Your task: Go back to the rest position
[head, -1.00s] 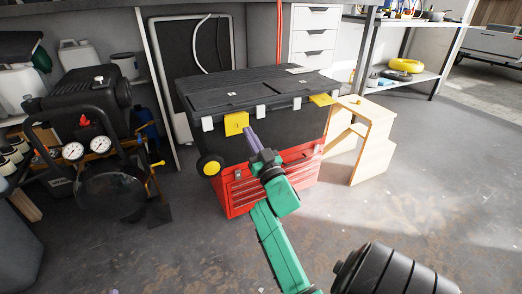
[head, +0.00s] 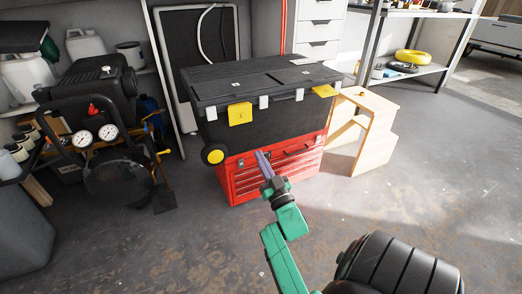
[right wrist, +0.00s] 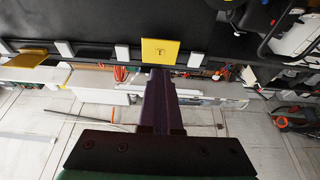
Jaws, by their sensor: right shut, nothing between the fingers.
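My right gripper (head: 264,165) is on the green arm that comes up from the bottom of the head view. Its purple fingers are shut with nothing between them. They show in front of the red drawer chest (head: 246,187); I cannot tell the exact gap. In the right wrist view the shut fingers (right wrist: 160,100) point toward the black toolbox, with a yellow latch (right wrist: 159,51) beyond their tips. My left gripper is not in view.
The large black toolbox (head: 260,125) sits on the red chest. A wooden step stool (head: 374,140) stands to its right. An air compressor (head: 100,130) with gauges stands at left. Shelves (head: 412,73) are at the back right. The concrete floor (head: 440,170) at right is clear.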

